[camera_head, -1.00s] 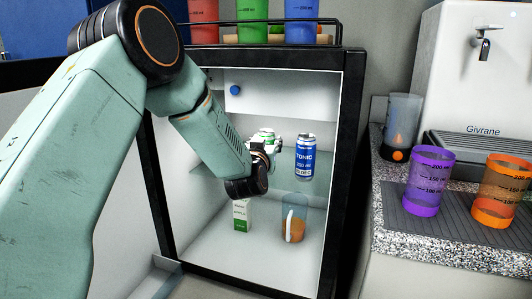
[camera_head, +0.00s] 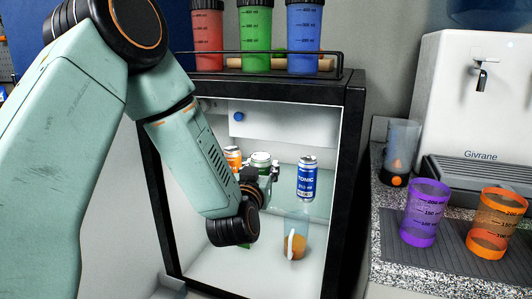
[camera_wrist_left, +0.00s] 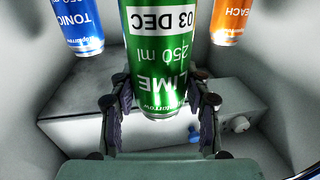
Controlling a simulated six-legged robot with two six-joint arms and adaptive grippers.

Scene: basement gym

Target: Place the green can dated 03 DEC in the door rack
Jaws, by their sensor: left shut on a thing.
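The green lime can (camera_wrist_left: 155,75) shows its white label with 03 DEC in the left wrist view. My left gripper (camera_wrist_left: 160,115) is shut on it, one finger on each side. In the head view the green can (camera_head: 261,160) is inside the open fridge at shelf height, between an orange can (camera_head: 233,155) and a blue tonic can (camera_head: 306,178). My left gripper (camera_head: 262,172) there is partly hidden by my wrist. The fridge door (camera_head: 125,200) stands open on the left, largely covered by my arm; its rack cannot be made out clearly. My right gripper is out of view.
The glass shelf (camera_head: 325,205) is beside the held can. A clear jug with orange contents (camera_head: 294,240) stands below. Red, green and blue cups (camera_head: 256,30) stand on the fridge top. Purple (camera_head: 425,215) and orange (camera_head: 497,225) cups are on the right counter.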

